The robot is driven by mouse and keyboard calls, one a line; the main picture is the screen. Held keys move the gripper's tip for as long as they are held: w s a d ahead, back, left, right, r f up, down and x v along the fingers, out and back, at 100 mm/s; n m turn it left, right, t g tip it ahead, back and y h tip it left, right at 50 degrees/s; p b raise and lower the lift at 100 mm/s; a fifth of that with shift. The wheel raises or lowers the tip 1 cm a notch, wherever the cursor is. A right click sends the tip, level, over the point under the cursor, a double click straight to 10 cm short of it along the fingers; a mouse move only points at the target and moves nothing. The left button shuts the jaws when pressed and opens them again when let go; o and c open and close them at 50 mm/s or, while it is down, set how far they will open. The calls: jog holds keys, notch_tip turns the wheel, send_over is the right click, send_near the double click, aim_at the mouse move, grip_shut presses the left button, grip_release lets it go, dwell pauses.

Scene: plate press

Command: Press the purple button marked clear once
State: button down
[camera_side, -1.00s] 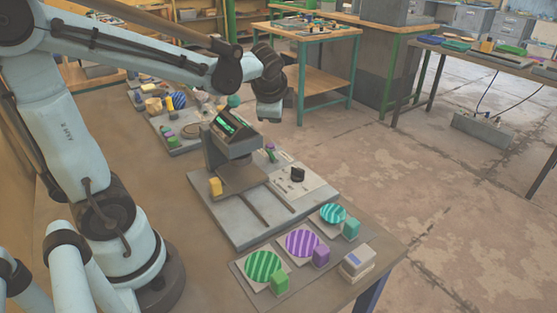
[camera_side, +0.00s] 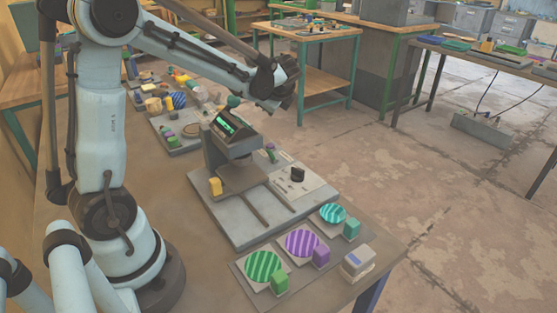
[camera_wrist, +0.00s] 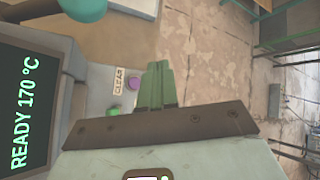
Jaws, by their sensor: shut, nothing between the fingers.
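The press (camera_side: 231,147) stands on a grey base in the side view. Its dark display (camera_wrist: 25,95) reads READY 170 °C in the wrist view. In the side view the fingers are not distinct.
A teal knob (camera_wrist: 85,8) is near the wrist view's top left. Striped plates, green (camera_side: 263,266), purple (camera_side: 301,242) and teal (camera_side: 333,213), lie in front of the press with matching blocks beside them. A black knob (camera_side: 297,174) sits on the base panel.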

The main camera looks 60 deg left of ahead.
aim_at(271, 147)
jog(key=shift+f, duration=4.4)
jog(key=shift+f, duration=0.15)
jog(key=shift+f, duration=0.25)
jog(key=shift+f, duration=0.35)
jog(key=shift+r, duration=0.8)
jog(key=shift+r, duration=2.5)
